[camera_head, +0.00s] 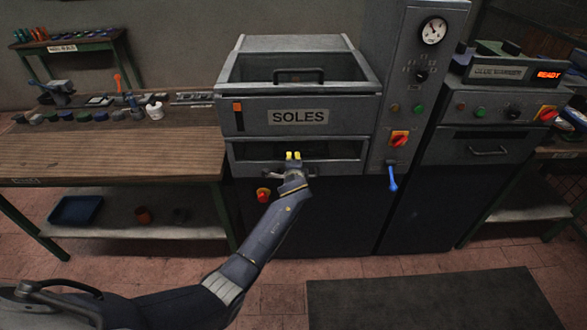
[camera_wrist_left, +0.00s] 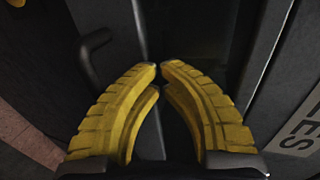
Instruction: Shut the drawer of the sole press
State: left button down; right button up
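The sole press (camera_head: 255,103) stands at the middle of the head view, with a "SOLES" label on its front. Below the label is the drawer (camera_head: 345,166), with a dark gap above its front; how far it stands out is hard to tell. My left gripper (camera_head: 293,156) is in front of the drawer and hides part of its front and handle. In the left wrist view, the yellow fingertips (camera_wrist_left: 159,67) come together with nothing seen between them. A dark bar handle (camera_wrist_left: 96,50) is beside the fingers, apart from them. My right gripper is not in view.
An upper bin with a handle (camera_head: 299,75) is above the label. A red knob (camera_head: 263,195) is below the drawer at left, and a blue lever (camera_head: 392,178) hangs at right. A wooden bench (camera_head: 110,160) is at left. Another machine (camera_head: 475,150) stands at right.

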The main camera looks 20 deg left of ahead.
pick_arm(q)
jog(key=f+v, duration=0.1)
jog(key=v, duration=1.2)
jog(key=d+f+n+g+h, duration=0.1)
jog(key=d+f+n+h, duration=0.3)
jog(key=f, duration=1.1)
jog(key=s+f+n+g+h, duration=0.1)
jog(key=s+f+g, duration=0.1)
jog(key=s+f, duration=0.75)
jog(key=s+f+n+g, duration=0.2)
jog(key=s+f, duration=0.3)
jog(key=f, duration=0.9)
jog(key=s+a+f+n+g, duration=0.1)
jog(key=s+a+f+g, duration=0.1)
jog(key=s+f, duration=0.7)
jog(key=s+a+f+n+g, duration=0.1)
jog(key=s+a+f+n, duration=0.15)
jog(key=s+f, duration=0.65)
jog(key=s+a+f+g, duration=0.1)
jog(key=s+a+g, duration=0.1)
jog(key=s, duration=1.3)
jog(key=s+a+f+g, duration=0.2)
jog(key=s+a, duration=0.2)
jog(key=s, duration=1.1)
jog(key=shift+s+f, duration=0.2)
jog(key=shift+s, duration=0.1)
